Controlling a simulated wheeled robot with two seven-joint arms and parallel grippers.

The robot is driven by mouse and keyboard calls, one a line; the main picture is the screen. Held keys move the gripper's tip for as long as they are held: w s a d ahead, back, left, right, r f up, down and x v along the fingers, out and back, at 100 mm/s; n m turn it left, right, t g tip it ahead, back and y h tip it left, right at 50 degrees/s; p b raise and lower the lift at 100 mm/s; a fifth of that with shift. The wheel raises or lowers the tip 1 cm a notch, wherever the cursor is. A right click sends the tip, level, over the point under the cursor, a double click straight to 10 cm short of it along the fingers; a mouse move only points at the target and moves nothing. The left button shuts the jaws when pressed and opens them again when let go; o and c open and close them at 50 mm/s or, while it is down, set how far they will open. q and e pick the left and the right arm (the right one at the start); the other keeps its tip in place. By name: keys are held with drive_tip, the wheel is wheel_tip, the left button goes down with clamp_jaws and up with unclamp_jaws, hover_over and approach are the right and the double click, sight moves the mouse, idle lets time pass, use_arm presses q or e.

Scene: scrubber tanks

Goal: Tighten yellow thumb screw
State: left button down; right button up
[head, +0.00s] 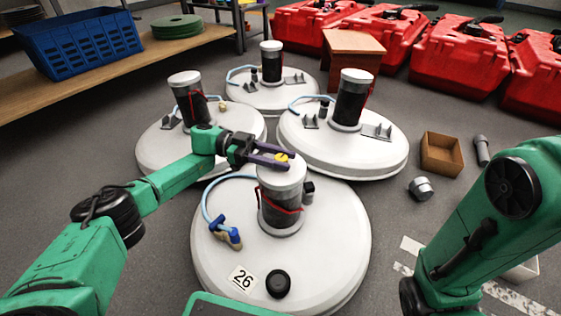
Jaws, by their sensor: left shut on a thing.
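The yellow thumb screw (282,158) sits on top of the white cap (278,178) of the nearest tank's black cylinder (281,213). My left gripper (284,159) reaches in from the left with its purple fingers at the cap, shut on the yellow thumb screw. The fingers hide part of the screw. The nearest tank (335,250) is a white disc with a label reading 26. My right arm stands at the right edge of the view, and its gripper is not in view.
Three more white tanks with cylinders stand behind, including one at the right (385,155). Red machines (460,57) line the back right. An open brown box (441,153) and a loose metal cap (421,188) lie on the floor. A blue crate (80,45) is on the wooden shelf.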

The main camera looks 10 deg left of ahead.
use_arm(q)
drive_tip(key=shift+d+r, duration=0.1)
drive_tip(key=shift+r, duration=0.05)
drive_tip(key=c, duration=0.5)
unclamp_jaws()
drive_tip(key=shift+a, duration=0.25)
drive_tip(key=w+a, duration=0.1)
drive_tip(key=a, duration=0.6)
